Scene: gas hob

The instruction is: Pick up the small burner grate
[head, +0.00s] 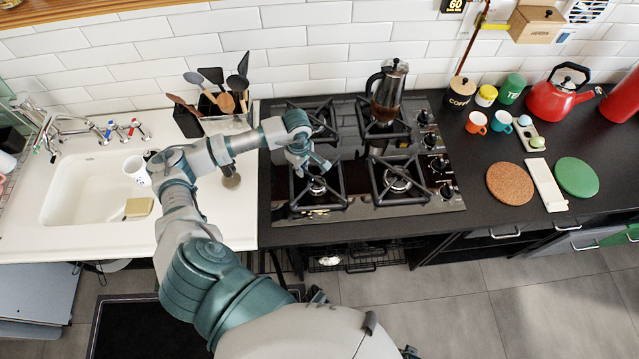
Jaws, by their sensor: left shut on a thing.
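The hob (445,203) is black glass with several square black grates. The front left grate (318,208) sits over a small burner (318,187) and looks level, at or very near the hob. My left gripper (313,168) reaches in from the left, points down at the back part of this grate and is shut on it. The fingers hide the grip point, and I cannot tell if the grate is clear of the glass. My right gripper is not in view.
The front right grate (399,199) is bare. A utensil holder (222,122) and white sink (70,205) are at left. Mugs, a red kettle (557,97) and a cork mat (510,183) are at right.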

